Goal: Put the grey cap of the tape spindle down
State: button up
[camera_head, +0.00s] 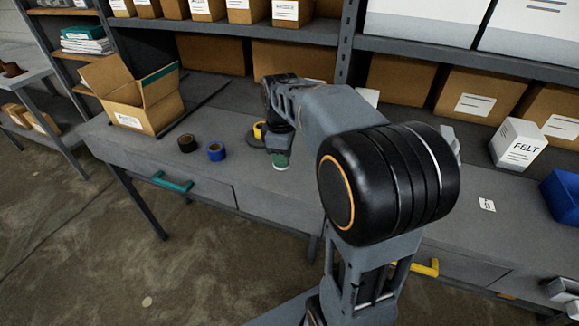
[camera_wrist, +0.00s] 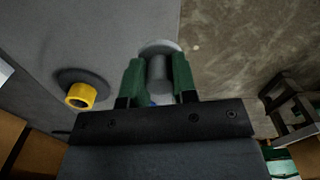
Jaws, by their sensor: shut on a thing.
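My gripper (camera_wrist: 157,76) is shut on the grey cap (camera_wrist: 160,46); its green fingers press the cap's stem from both sides, and the pale round disc shows beyond the fingertips. In the head view my gripper (camera_head: 281,153) is over the bench near its front edge; how far the cap is above the top cannot be told. The tape spindle (camera_wrist: 67,78) stands apart from the cap, its dark round base on the bench with a yellow tape roll (camera_wrist: 81,95) on it. In the head view the arm partly hides the yellow roll (camera_head: 259,130).
A black tape roll (camera_head: 187,143) and a blue tape roll (camera_head: 216,151) lie on the grey bench (camera_head: 235,172), left of my gripper. An open cardboard box (camera_head: 140,103) stands at the back left. Bare bench top lies between the blue roll and my gripper. A white FELT box (camera_head: 518,143) stands right.

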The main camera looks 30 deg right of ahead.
send_over(290, 176)
jog(key=f, duration=0.5)
jog(key=shift+s+a, duration=0.15)
jog(key=shift+a, duration=0.1)
jog(key=f, duration=0.3)
jog(key=shift+w+d+f, duration=0.1)
jog(key=shift+w+d, duration=0.1)
jog(key=shift+f, duration=0.3)
jog(key=shift+f, duration=0.15)
jog(key=o, duration=0.9)
notch_tip(290, 176, up, 11)
jog(key=s+a+f+m+t, duration=0.1)
jog(key=s+a+f+m, duration=0.1)
jog(key=s+a+m, duration=0.3)
jog(key=s+a+f+m+t, duration=0.2)
jog(key=s+a+m, duration=0.2)
jog(key=s, duration=0.7)
jog(key=shift+a+f+m+t+p, duration=0.2)
jog(key=shift+a+m+t+p, duration=0.15)
jog(key=shift+m, duration=0.25)
